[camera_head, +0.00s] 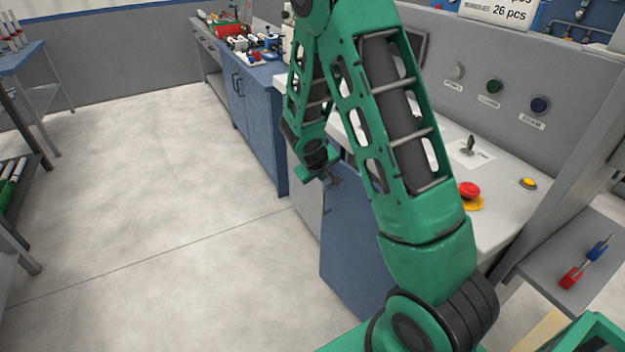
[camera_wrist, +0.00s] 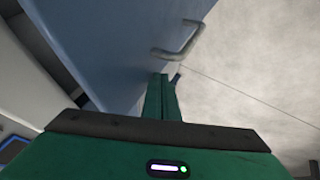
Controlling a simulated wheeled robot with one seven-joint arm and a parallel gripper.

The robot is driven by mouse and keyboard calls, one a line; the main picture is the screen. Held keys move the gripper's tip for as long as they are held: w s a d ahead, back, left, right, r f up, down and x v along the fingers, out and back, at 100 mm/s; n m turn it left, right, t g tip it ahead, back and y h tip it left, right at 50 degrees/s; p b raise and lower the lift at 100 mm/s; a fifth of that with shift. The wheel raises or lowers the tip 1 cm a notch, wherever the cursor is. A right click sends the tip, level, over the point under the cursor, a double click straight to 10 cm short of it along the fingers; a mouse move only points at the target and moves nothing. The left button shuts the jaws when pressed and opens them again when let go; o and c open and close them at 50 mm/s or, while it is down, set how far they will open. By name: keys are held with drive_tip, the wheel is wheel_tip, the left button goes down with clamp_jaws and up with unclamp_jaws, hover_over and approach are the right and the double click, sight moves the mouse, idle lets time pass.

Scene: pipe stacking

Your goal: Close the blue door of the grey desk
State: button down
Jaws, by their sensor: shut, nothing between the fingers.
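The grey desk (camera_head: 505,228) stands at the right in the head view, with a control panel on top. Its blue door (camera_head: 352,245) stands open, swung out from the front; my arm hides part of it. In the wrist view the blue door (camera_wrist: 120,40) fills the upper left, with a grey bar handle (camera_wrist: 180,42) on its face. My gripper (camera_head: 331,179) is by the upper edge of the door in the head view. In the wrist view my gripper (camera_wrist: 162,80) is shut and empty, its fingertips just below the handle. I cannot tell whether it touches the door.
A blue cabinet (camera_head: 256,118) with items on top stands behind the desk. Open grey floor (camera_head: 150,210) lies to the left. Shelving (camera_head: 28,150) stands at the far left. A red button (camera_head: 469,190) sits on the desktop.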

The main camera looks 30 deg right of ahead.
drive_tip(key=shift+m, duration=0.6)
drive_tip(key=d, duration=0.5)
drive_tip(key=shift+w+d, duration=0.1)
drive_tip(key=shift+w, duration=0.3)
approach(333, 169)
drive_tip(key=w+a+f, duration=0.1)
drive_tip(key=w, duration=0.1)
drive_tip(key=w+a+f, duration=0.1)
drive_tip(key=f, duration=0.1)
drive_tip(key=shift+w+a, duration=0.3)
drive_tip(key=shift+w, duration=0.1)
